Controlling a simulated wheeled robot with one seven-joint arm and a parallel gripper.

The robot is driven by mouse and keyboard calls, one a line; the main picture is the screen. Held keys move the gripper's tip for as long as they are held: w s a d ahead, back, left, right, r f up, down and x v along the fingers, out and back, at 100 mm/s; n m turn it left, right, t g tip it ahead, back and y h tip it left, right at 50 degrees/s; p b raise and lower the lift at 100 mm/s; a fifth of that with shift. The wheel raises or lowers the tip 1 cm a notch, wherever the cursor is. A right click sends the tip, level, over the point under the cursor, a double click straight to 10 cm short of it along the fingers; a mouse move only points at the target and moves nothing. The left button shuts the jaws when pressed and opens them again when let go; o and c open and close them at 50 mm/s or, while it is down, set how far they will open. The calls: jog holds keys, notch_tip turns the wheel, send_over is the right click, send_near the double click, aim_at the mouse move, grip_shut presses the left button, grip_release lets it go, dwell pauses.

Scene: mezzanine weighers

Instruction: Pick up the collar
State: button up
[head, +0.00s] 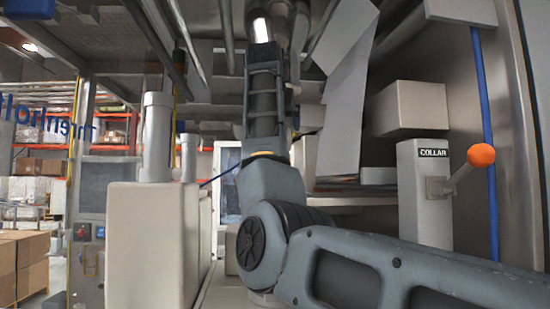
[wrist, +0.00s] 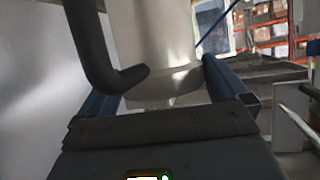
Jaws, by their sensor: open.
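A grey upright housing (head: 424,195) at the right of the head view carries a label reading COLLAR. A lever with an orange knob (head: 481,155) sticks out from its side. No loose collar can be made out for certain. In the wrist view my gripper (wrist: 160,68) is open, with its two blue fingers spread apart. A pale cylinder (wrist: 155,40) shows between and beyond the fingers; I cannot tell whether it is the collar, or whether it is touched. A dark bent bar (wrist: 100,55) crosses in front of the left finger. In the head view my gripper cannot be made out.
A beige block with pale cylinders (head: 155,235) stands left of my arm. A blue pole (head: 487,130) rises at the right. Beams and pipes hang overhead, close to my arm. Tilted grey sheets (head: 345,115) hang right of it. Cartons (head: 30,255) stand far left.

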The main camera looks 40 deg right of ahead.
jog(key=shift+w+d+f, duration=0.15)
jog(key=shift+c, duration=0.4)
jog(key=c, duration=1.5)
jog(key=shift+c, duration=0.2)
jog(key=shift+r, duration=0.3)
